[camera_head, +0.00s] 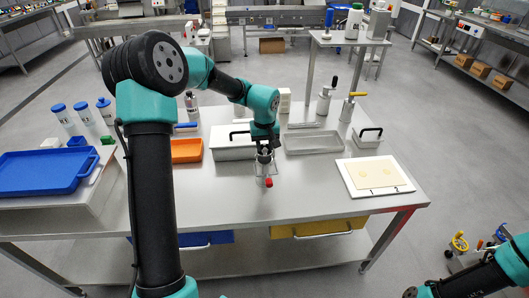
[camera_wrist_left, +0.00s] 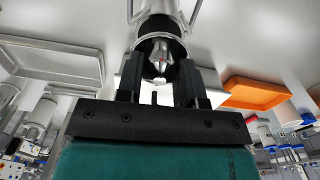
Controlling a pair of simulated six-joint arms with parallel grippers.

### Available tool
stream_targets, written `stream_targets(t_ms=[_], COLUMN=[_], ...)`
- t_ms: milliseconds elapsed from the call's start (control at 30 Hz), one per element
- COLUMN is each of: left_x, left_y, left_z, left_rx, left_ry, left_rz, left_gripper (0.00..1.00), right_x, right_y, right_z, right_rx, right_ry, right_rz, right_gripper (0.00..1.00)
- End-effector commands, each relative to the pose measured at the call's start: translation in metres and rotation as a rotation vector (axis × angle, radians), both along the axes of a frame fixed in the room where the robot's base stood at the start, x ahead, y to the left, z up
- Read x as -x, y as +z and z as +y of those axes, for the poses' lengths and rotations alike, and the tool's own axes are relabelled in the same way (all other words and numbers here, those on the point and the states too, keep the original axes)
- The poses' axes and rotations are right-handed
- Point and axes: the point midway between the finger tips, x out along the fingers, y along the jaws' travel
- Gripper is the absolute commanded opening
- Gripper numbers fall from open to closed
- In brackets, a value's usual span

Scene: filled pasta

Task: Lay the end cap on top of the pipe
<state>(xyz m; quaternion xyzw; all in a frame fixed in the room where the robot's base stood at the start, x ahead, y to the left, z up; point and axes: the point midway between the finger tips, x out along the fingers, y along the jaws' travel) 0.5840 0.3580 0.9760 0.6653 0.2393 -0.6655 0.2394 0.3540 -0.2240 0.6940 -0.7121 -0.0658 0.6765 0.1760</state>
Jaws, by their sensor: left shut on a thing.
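My left gripper (camera_head: 265,160) is over the middle of the steel table, pointing down. It is shut on a metal tool (camera_head: 264,172) with a wire-like frame and a red part at its lower end. The left wrist view shows the fingers (camera_wrist_left: 158,82) on either side of a shiny metal cylinder (camera_wrist_left: 160,28) with thin looped wires beside it. I cannot make out a thing that is plainly the end cap or the pipe.
A white board (camera_head: 348,165) with a pasta sheet (camera_head: 378,175) lies right of the gripper. A lidded white container (camera_head: 228,145), an orange tray (camera_head: 186,151) and a grey tray (camera_head: 313,142) stand behind. A blue tray (camera_head: 48,172) is at left. The table's front middle is clear.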

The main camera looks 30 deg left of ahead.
Motion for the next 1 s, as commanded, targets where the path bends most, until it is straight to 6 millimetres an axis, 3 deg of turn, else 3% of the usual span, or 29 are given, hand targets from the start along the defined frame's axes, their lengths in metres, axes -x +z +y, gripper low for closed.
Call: stream_targets(t_ms=[333,633,1000], left_x=[-0.001,-0.001,-0.001], left_y=[-0.002,-0.033,-0.037], left_z=[0.001,0.001,0.001], left_rx=[0.001,0.001,0.001], left_ry=[0.0,0.002,0.001], left_rz=[0.001,0.003,0.001], left_gripper=[0.1,0.1,0.1], right_x=[0.0,0.0,0.0], right_y=[0.0,0.0,0.0], right_z=[0.0,0.0,0.0], right_rx=[0.0,0.0,0.0], right_ry=[0.0,0.0,0.0], right_rz=[0.0,0.0,0.0], right_gripper=[0.42,0.42,0.42])
